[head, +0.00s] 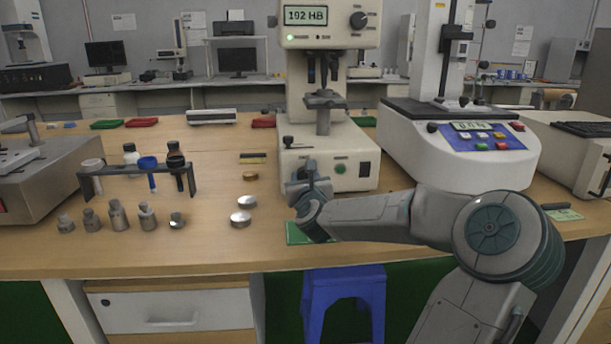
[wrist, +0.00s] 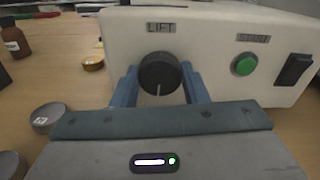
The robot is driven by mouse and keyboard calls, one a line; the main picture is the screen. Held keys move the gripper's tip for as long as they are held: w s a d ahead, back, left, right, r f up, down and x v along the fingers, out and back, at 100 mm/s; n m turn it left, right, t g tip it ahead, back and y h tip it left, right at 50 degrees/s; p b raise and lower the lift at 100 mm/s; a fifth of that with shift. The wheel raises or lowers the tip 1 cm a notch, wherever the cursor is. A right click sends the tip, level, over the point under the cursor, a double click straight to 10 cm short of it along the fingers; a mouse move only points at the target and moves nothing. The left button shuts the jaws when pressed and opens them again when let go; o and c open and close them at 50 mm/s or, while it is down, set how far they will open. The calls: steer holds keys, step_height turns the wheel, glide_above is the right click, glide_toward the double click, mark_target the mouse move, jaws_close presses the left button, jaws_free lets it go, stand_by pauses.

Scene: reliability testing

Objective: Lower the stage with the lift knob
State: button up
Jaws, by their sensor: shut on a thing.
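The hardness tester (head: 330,100) stands on the wooden bench, and its display reads 192 HB. Its small stage (head: 324,100) sits on a post below the lens turret, with a visible gap between them. The black lift knob (wrist: 160,74) is on the front panel under the LIFT label, its white mark pointing down. My gripper (wrist: 160,88) is at the panel, with one blue finger on each side of the knob, shut on it. In the head view my gripper (head: 305,180) and wrist hide the knob.
The green START button (wrist: 244,65) and a black rocker switch (wrist: 293,70) are right of the knob. Metal test blocks (head: 243,202) lie to the left, beside a rack (head: 137,178) of tools. A white instrument (head: 450,140) stands to the right. A green mat (head: 298,233) lies below my wrist.

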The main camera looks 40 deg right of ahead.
steer(key=n+p, duration=0.2)
steer(key=n, duration=0.4)
steer(key=shift+r+n+p, duration=0.1)
steer(key=shift+n+p, duration=0.2)
steer(key=shift+p, duration=0.1)
steer(key=n, duration=0.6)
steer(key=shift+p, duration=0.4)
steer(key=n+b, duration=0.1)
steer(key=n, duration=0.4)
steer(key=n+b, duration=0.2)
steer(key=shift+a+f+n, duration=0.1)
steer(key=shift+f+n, duration=0.15)
steer(key=shift+n, duration=0.05)
steer(key=n+b, duration=0.2)
steer(key=n, duration=0.1)
steer(key=shift+r+n+b, duration=0.1)
steer(key=shift+n+b, duration=0.95)
steer(key=shift+n, duration=0.35)
steer(key=o, duration=1)
